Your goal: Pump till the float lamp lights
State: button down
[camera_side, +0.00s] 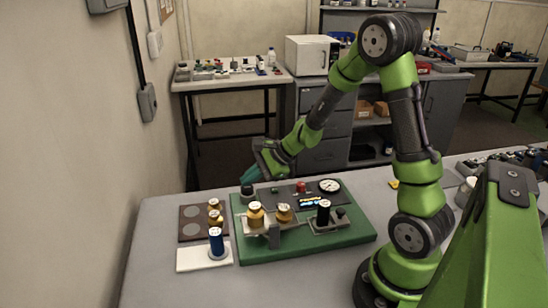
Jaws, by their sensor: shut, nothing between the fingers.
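A green board (300,250) on the grey table carries the apparatus. A dark round-topped part (247,190), perhaps the pump, stands at its back left corner. My gripper (248,181) is shut and empty, its teal fingers pointing down just above or at this part; I cannot tell whether they touch. A dark panel on the board has a red cap (301,187), a round white gauge (330,185) and a small lit display (311,202). Brass-coloured cylinders (256,214) and a black cylinder (323,211) stand in front. I cannot make out which part is the float lamp.
A blue cylinder (216,241) stands on a white pad (191,258) at the board's left. Behind it a brown tray (188,237) holds brass pieces. A small yellow item (394,184) lies right of the board. The table's front left is clear.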

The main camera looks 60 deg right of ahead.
aim_at(251, 188)
jog(key=shift+f, duration=0.95)
dwell(0.6)
jog(key=shift+r, duration=1.35)
jog(key=shift+r, duration=2.55)
dwell(0.8)
notch_tip(251, 188, up, 4)
jog(key=shift+f, duration=0.1)
jog(key=shift+f, duration=0.1)
